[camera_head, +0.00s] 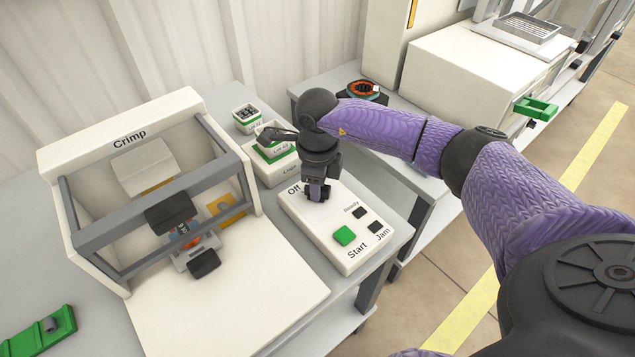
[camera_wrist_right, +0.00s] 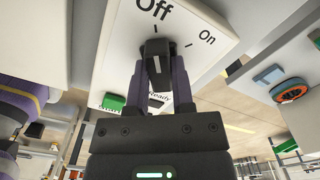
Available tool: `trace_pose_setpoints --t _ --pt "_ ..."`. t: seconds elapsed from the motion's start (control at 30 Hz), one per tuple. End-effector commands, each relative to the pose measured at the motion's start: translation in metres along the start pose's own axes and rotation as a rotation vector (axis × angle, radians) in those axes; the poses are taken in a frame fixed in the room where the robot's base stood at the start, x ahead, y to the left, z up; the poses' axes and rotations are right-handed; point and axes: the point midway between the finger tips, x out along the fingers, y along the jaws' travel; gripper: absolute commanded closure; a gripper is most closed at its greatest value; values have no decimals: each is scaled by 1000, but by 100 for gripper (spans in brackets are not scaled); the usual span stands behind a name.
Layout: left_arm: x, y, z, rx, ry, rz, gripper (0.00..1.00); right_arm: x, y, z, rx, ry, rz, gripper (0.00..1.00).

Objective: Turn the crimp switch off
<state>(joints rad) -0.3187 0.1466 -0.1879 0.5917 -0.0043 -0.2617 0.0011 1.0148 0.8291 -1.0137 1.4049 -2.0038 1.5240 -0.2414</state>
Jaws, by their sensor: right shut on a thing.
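The white control box (camera_head: 365,255) stands on the bench to the right of the crimp machine (camera_head: 85,165). My right gripper (camera_head: 316,192) points down onto the end of the box marked Off. In the right wrist view, my right gripper (camera_wrist_right: 157,78) is shut on the black switch knob (camera_wrist_right: 157,50), with one finger on each side. The knob's upper end lies close to the tick under Off, and the On tick lies off to its right. In the head view the gripper hides the knob and the On label. My left gripper is not in view.
The box also carries a green Start button (camera_head: 344,235), a black Ready lamp (camera_head: 359,212) and a black Jam lamp (camera_head: 375,227). Small white and green bins (camera_head: 275,165) stand just behind the gripper. A second bench with a round orange and black item (camera_head: 362,88) is at the right.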

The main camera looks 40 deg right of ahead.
Motion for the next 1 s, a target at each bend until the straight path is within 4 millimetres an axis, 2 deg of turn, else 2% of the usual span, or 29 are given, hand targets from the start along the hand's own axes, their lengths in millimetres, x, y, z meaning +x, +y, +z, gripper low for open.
trace_pose_setpoints --t 0.33,0.37,0.5,0.53,0.83,1.0 --pt "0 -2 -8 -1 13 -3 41 -1 0 0 -4 -3 -2 100" --pt "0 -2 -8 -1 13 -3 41 -1 0 0 -4 -3 -2 68" --pt "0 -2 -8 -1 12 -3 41 -1 0 0 -3 -2 -2 39" --pt "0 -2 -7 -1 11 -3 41 -1 0 0 -3 -2 -2 35" --pt "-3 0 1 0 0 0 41 -6 0 0 -3 -2 -2 35" --pt "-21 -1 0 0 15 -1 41 -48 -1 0 -4 -5 -6 35"
